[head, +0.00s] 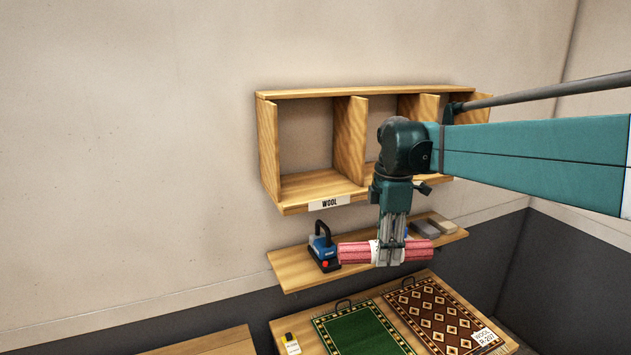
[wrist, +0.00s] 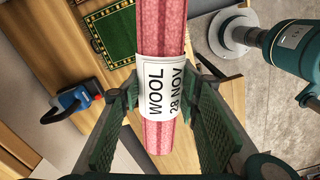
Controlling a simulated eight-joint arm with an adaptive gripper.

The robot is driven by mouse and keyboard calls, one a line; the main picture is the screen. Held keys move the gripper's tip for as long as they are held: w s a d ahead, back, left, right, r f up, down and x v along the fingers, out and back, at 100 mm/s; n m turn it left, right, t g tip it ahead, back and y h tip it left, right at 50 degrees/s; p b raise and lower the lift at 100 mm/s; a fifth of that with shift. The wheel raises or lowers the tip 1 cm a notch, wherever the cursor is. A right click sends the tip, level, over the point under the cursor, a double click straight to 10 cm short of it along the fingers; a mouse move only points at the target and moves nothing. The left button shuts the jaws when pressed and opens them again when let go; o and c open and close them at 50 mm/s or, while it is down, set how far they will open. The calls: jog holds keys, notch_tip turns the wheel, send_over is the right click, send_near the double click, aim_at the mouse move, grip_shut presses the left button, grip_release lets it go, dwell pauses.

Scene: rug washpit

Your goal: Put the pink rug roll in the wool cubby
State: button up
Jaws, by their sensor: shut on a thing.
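The pink rug roll (head: 355,252) is held level in my gripper (head: 390,250), in front of the lower shelf in the head view. In the wrist view the roll (wrist: 164,30) runs up and down between the green fingers of my gripper (wrist: 165,105). A white band on it reads WOOL 28 NOV (wrist: 168,85). The wool cubby (head: 318,182) is the left compartment of the wooden wall unit, with a WOOL label (head: 329,203) on its front edge. It looks empty and lies above and left of the roll. My arm hides part of the other compartments.
A blue tool (head: 322,247) stands on the lower shelf (head: 293,268), left of the roll. Grey and tan blocks (head: 435,228) lie at that shelf's right. Below, a green rug (head: 360,330) and a brown patterned rug (head: 438,315) lie on a wooden surface. Upright dividers (head: 349,138) bound the compartments.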

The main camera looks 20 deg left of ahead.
jog(key=s+a+r+n+p, duration=0.2)
jog(key=a+r, duration=0.2)
jog(key=r, duration=0.5)
jog(key=s+a+r+n+p, duration=0.1)
jog(key=a+r, duration=0.3)
jog(key=r, duration=0.6)
jog(key=shift+s+n+p, duration=0.35)
jog(key=shift+n+p, duration=0.15)
jog(key=shift+p, duration=0.35)
jog(key=p, duration=0.4)
send_over(319, 192)
jog(key=shift+s+d+f, duration=0.1)
jog(key=shift+d+f, duration=0.05)
jog(key=shift+f, duration=0.75)
jog(key=shift+s+d+f, duration=0.1)
jog(key=shift+f, duration=0.8)
jog(key=shift+f, duration=0.15)
notch_tip(319, 192, down, 2)
jog(key=shift+f+p, duration=0.1)
jog(key=shift+p, duration=0.25)
jog(key=shift+w+a+f+p, duration=0.2)
jog(key=shift+f+p, duration=0.1)
jog(key=shift+f, duration=0.25)
jog(key=shift+f, duration=0.1)
